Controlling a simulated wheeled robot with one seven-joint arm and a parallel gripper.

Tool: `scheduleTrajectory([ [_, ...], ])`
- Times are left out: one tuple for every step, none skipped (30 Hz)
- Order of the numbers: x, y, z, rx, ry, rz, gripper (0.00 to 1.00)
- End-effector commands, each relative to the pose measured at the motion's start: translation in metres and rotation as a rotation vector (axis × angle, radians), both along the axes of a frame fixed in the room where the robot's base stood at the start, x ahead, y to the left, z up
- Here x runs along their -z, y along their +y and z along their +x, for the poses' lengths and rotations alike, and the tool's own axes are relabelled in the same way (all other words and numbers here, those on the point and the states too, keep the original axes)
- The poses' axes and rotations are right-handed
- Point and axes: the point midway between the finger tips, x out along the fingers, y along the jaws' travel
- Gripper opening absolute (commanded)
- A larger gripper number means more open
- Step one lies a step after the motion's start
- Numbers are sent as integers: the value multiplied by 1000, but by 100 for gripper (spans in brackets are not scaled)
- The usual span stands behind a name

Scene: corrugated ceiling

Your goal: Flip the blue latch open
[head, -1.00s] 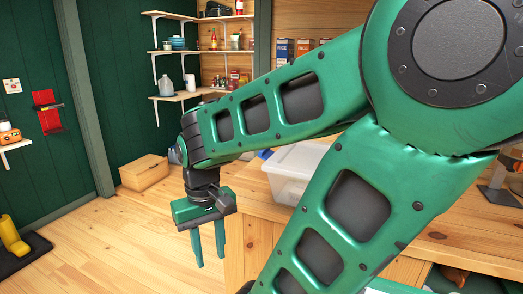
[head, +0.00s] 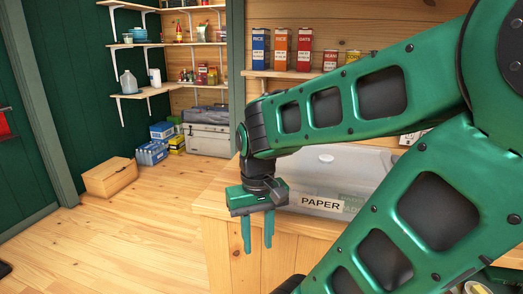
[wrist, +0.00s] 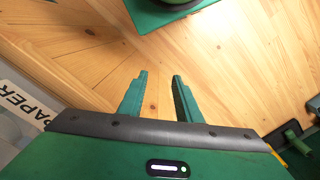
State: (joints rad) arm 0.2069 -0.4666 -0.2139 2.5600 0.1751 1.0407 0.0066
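My gripper (head: 258,248) hangs pointing down beside the front left corner of the wooden counter (head: 215,208), with its two green fingers apart and nothing between them. The wrist view also shows the gripper (wrist: 160,76) open and empty. A translucent bin (head: 368,165) with a PAPER label (head: 321,203) stands on the counter, partly behind my arm. The label also shows at the left edge of the wrist view (wrist: 15,100). I cannot make out a blue latch in either current view; my arm hides part of the bin.
Blue boxes (head: 152,152) and a grey case (head: 207,138) stand at the back. Wall shelves hold bottles and cartons (head: 282,50). The wooden floor (head: 120,240) left of the counter is clear.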

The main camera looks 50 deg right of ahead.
Motion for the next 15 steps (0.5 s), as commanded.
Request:
scheduleTrajectory([
  [0, 0, 0, 0, 0, 0, 31],
  [0, 0, 0, 0, 0, 0, 31],
  [0, 0, 0, 0, 0, 0, 31],
  [0, 0, 0, 0, 0, 0, 31],
  [0, 0, 0, 0, 0, 0, 31],
  [0, 0, 0, 0, 0, 0, 31],
  [0, 0, 0, 0, 0, 0, 31],
  [0, 0, 0, 0, 0, 0, 38],
  [-2, 0, -2, 0, -5, -2, 41],
  [-6, -1, -7, 2, -19, -5, 41],
  [-9, -2, -5, 6, -32, -11, 41],
  [-13, -5, 2, 15, -53, -23, 41],
  [-18, -8, 10, 23, -75, -37, 41],
  [-21, -10, 18, 29, -93, -47, 41],
  [-29, -17, 31, 41, -128, -64, 41],
])
